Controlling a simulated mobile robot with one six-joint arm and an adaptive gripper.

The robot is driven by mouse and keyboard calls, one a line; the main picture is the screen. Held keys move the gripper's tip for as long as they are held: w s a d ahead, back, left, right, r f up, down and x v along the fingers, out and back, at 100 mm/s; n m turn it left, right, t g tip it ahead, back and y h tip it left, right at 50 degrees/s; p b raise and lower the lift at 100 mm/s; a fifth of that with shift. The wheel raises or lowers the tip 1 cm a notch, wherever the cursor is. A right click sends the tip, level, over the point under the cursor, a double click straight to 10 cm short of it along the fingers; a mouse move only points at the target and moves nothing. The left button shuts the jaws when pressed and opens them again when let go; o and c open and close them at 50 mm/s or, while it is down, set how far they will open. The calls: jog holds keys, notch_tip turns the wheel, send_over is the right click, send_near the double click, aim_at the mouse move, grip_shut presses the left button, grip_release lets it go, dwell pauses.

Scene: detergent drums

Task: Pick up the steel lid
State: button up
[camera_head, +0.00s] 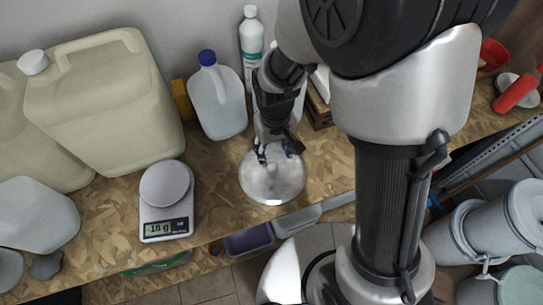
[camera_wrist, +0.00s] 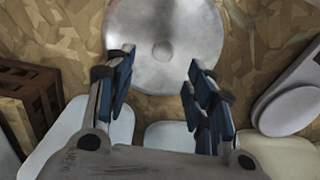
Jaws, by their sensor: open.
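The steel lid (camera_head: 272,187) is a round, shiny disc lying on the wooden board worktop near its front edge, to the right of the scale. My gripper (camera_head: 280,155) is above the lid's back part, pointing down. In the wrist view the lid (camera_wrist: 163,72) shows at the top centre, with a small round knob in its middle. My gripper (camera_wrist: 158,72) is open, its two blue-padded fingers spread to either side of the knob with nothing between them. The exact height of the fingertips above the lid cannot be told.
A digital scale (camera_head: 167,202) stands left of the lid. A clear blue-capped jug (camera_head: 218,102) and a white bottle (camera_head: 251,42) stand behind. Large beige canisters (camera_head: 105,105) fill the left. A wooden crate (camera_wrist: 32,95) is close by in the wrist view. Grey drums (camera_head: 505,222) stand lower right.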

aim_at(273, 167)
jog(key=f, duration=0.3)
jog(key=f+b, duration=0.1)
jog(key=f, duration=0.4)
jog(key=shift+a+f+b, duration=0.25)
jog(key=shift+f+b, duration=0.1)
jog(key=shift+f, duration=0.05)
jog(key=shift+c, duration=0.2)
grip_shut()
